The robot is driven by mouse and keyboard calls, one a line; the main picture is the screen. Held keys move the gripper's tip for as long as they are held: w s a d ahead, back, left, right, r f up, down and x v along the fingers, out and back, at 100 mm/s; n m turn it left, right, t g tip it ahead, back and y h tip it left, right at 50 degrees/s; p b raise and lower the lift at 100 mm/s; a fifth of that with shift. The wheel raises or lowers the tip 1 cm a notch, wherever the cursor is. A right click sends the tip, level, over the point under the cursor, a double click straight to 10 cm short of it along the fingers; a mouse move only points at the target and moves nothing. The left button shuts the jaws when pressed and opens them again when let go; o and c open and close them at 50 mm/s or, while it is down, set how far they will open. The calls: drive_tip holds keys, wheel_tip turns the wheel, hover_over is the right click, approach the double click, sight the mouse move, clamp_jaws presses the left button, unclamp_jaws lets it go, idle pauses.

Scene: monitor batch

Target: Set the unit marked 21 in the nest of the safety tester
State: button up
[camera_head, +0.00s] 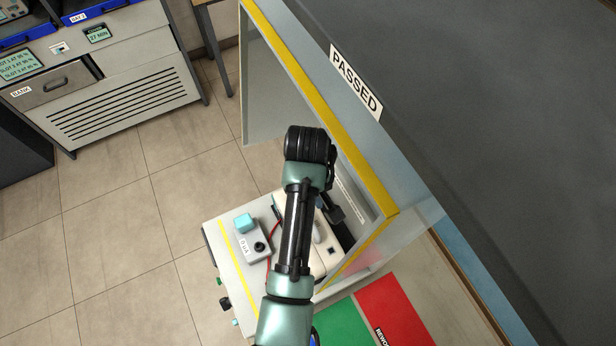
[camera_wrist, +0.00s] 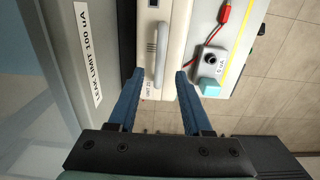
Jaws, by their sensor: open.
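A cream unit (camera_wrist: 173,45) with a grey bar handle (camera_wrist: 160,55) lies below my gripper; its small label appears to end in 21 but is hard to read. In the head view the unit (camera_head: 328,262) is partly hidden by my arm. It is on the safety tester (camera_head: 225,232), beside the wall marked LEAK LIMIT 100 uA (camera_wrist: 88,55). My gripper (camera_wrist: 160,75) is open, its blue fingertips on either side of the handle's near end, with nothing visibly clamped. I cannot tell whether the unit is fully seated in the nest, which is mostly hidden.
A grey meter box (camera_head: 252,243) with a teal block and a red lead stands beside the unit. A yellow-edged guard (camera_head: 375,190) rises close on the other side. Green (camera_head: 340,328) and red (camera_head: 385,305) areas lie in front. A PASSED-marked surface (camera_head: 356,82) is at right.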

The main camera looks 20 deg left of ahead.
wheel_tip(320, 180, up, 6)
drive_tip(key=shift+r, duration=0.15)
idle(0.6)
